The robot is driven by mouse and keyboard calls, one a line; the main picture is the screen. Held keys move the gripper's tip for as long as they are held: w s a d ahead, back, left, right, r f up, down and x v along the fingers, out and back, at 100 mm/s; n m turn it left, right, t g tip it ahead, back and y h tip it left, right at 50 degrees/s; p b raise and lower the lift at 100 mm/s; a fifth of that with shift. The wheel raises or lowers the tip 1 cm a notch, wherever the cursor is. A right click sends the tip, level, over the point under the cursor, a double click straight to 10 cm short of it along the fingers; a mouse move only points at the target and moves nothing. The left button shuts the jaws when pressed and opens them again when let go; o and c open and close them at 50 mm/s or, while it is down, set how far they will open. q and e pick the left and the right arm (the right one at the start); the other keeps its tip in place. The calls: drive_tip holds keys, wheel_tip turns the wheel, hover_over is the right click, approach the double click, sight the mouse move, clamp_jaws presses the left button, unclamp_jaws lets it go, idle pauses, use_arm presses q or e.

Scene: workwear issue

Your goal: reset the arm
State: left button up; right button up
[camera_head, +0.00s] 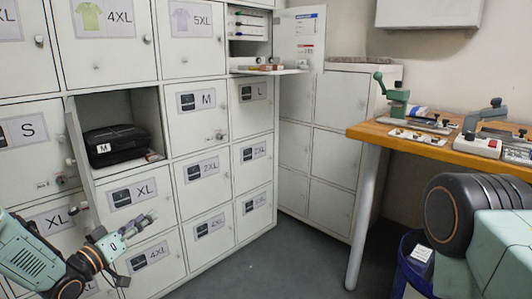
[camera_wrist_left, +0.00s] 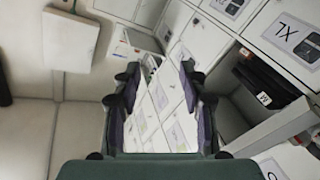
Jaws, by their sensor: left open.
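My left gripper (camera_head: 136,248) is at the lower left of the head view, in front of the lower locker doors marked XL and 4XL. Its fingers are spread apart. In the left wrist view the two fingers of the left gripper (camera_wrist_left: 160,72) stand wide apart with nothing between them. Part of my right arm shows at the right edge of the head view, but its gripper is out of the picture.
An open locker (camera_head: 117,103) holds a black folded garment (camera_head: 115,148) labelled M; its door stands out near my left arm. Another open compartment (camera_head: 249,48) is at the top. A wooden workbench (camera_head: 372,133) with tools stands right, above a blue bin (camera_head: 404,270). Grey floor is clear between.

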use_arm(q)
drive_tip(key=s+d+f+g+y+p, duration=0.15)
drive_tip(key=s+d+f+g, duration=0.3)
drive_tip(key=s+f, duration=0.5)
drive_tip(key=s+d+f+g+y+b, duration=0.15)
drive_tip(key=s+d+f+g, duration=0.3)
drive_tip(key=s+f, duration=0.45)
drive_tip(key=s+f+g+y+p, duration=0.1)
drive_tip(key=s+g, duration=0.3)
drive_tip(key=s, duration=1)
drive_tip(key=s+f+m+g+y+p, duration=0.1)
drive_tip(key=s+f+g+y, duration=0.1)
drive_tip(key=s, duration=1.2)
drive_tip(key=shift+s+d+f+g+y, duration=0.3)
drive_tip(key=shift+f+g+y, duration=0.1)
drive_tip(key=shift+f+g, duration=0.45)
use_arm(e)
wheel_tip(320, 180, up, 2)
drive_tip(key=shift+s+r, duration=0.15)
drive_tip(key=shift+r, duration=0.05)
use_arm(q)
drive_tip(key=shift+w, duration=0.1)
drive_tip(key=shift+c, duration=0.3)
use_arm(e)
drive_tip(key=shift+c, duration=0.2)
